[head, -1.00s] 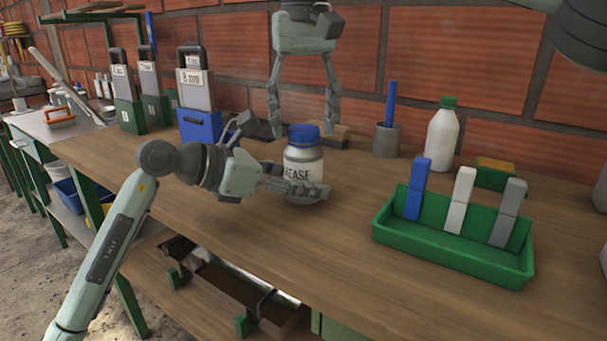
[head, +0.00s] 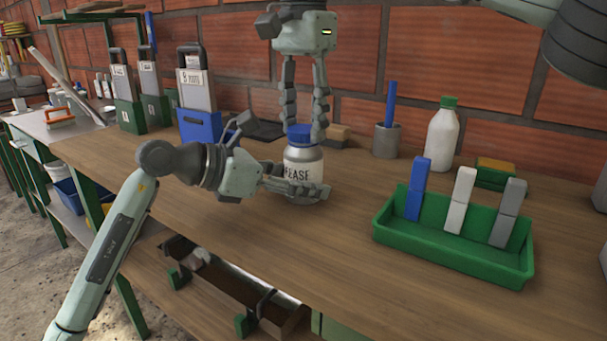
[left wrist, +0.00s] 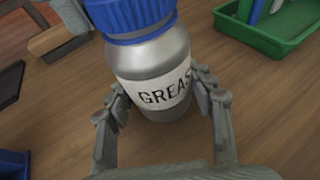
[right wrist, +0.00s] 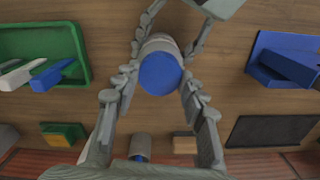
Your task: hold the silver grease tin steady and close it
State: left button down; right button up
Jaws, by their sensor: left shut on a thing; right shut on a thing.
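The silver grease tin (head: 303,165) stands upright on the wooden bench, its label facing the front; it also shows in the left wrist view (left wrist: 165,65). Its blue lid (head: 300,134) sits level on top and fills the middle of the right wrist view (right wrist: 160,74). My left gripper (head: 308,188) is shut on the tin's body low down, a finger on each side. My right gripper (head: 304,130) comes from above, shut on the blue lid with its fingers on either side. The thread under the lid is hidden.
A green tray (head: 450,250) with blue, white and grey pieces lies to the right. A pen cup (head: 386,140) and white bottle (head: 442,135) stand behind. A blue holder (head: 200,125) and dark flat piece (head: 262,130) are left and behind. The front bench is clear.

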jog(key=m, duration=1.7)
jog(key=shift+f, duration=0.1)
jog(key=m, duration=1.8)
jog(key=shift+m, duration=0.4)
jog(key=o, duration=1.3)
